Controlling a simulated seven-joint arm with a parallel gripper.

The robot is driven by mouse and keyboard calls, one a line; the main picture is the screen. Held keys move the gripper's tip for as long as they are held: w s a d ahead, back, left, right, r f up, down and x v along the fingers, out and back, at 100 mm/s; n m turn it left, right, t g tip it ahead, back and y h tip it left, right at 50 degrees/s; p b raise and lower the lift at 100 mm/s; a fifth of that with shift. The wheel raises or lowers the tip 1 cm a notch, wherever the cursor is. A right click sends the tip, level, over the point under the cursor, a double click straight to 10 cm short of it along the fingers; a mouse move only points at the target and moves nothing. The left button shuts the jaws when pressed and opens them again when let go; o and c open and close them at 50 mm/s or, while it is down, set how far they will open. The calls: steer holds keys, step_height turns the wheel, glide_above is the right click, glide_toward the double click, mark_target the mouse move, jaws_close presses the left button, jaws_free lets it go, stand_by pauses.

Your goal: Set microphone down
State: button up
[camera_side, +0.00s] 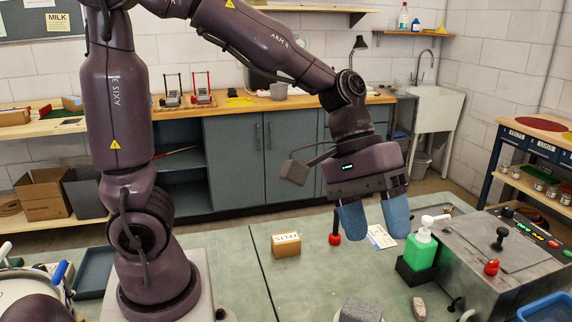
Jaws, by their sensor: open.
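My gripper (375,232) hangs over the bench with its two blue fingers spread apart, pointing down, and nothing shows between them. A small red and black object (335,239) stands on the bench just left of the left finger, its red end low and its dark shaft upward. I cannot tell whether it is the microphone, and nothing else in view is clearly a microphone. I cannot tell whether the finger touches it.
A cardboard box (286,244) and a printed card (381,237) lie on the green bench (225,270). A green pump bottle (421,250) stands right of my gripper, beside a metal machine (495,262). A grey block (361,309) and a small stone-like piece (418,308) are at the front.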

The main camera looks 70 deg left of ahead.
steer(key=s+a+r+m+t+y, duration=0.4)
steer(key=s+a+m+y, duration=0.1)
steer(key=s+a, duration=0.4)
steer(key=shift+s+a+r+y, duration=0.35)
steer(key=shift+a+y, duration=0.25)
steer(key=shift+a, duration=0.15)
